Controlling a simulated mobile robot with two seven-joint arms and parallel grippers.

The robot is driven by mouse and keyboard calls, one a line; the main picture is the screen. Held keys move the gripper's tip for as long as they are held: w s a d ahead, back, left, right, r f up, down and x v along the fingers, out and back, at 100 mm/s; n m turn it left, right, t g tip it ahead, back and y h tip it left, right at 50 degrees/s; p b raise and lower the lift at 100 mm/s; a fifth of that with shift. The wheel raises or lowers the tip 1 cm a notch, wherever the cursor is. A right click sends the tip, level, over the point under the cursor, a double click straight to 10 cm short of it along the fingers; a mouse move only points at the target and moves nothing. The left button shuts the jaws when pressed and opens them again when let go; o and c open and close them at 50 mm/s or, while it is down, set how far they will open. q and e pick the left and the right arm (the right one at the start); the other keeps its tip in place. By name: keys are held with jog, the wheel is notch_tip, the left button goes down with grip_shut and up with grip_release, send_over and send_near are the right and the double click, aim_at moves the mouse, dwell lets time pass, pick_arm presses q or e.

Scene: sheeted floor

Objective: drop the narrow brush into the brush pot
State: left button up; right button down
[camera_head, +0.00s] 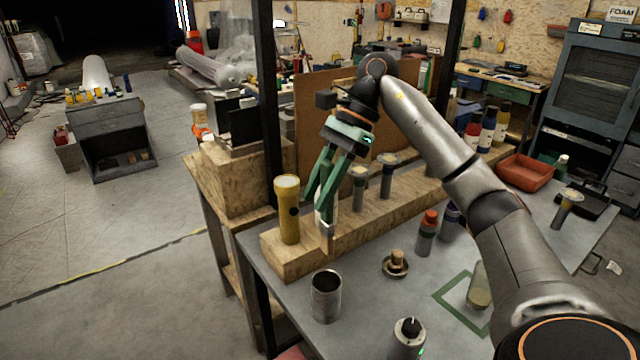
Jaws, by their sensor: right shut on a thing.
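My right gripper (328,195) has green fingers and is shut on the narrow brush (327,232), a slim upright piece with a pale upper part and a greyish lower end. The brush hangs in front of the wooden beam, above and slightly behind the brush pot. The brush pot (326,306) is an open metal can standing upright on the grey table near its front left corner. The brush's lower end appears above the pot's rim, apart from it. The fingers hide part of the brush. My left gripper is out of view.
A yellow cylinder (288,222) stands on the wooden beam (295,262), left of the gripper. A small brass-topped piece (396,264), a dark-knobbed canister (408,338) and a red-capped bottle (427,233) stand right of the pot. A red tray (526,172) lies farther back.

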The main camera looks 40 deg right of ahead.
notch_tip(320, 180, down, 18)
jog(key=b, duration=1)
jog(key=shift+r+b, duration=0.15)
jog(key=shift+b, duration=0.15)
jog(key=shift+d, duration=0.1)
jog(key=c, duration=0.5)
grip_release()
jog(key=shift+d, duration=0.1)
jog(key=shift+s+d, duration=0.15)
jog(key=shift+d, duration=1.15)
jog(key=shift+s+d, duration=0.15)
jog(key=shift+d, duration=1.15)
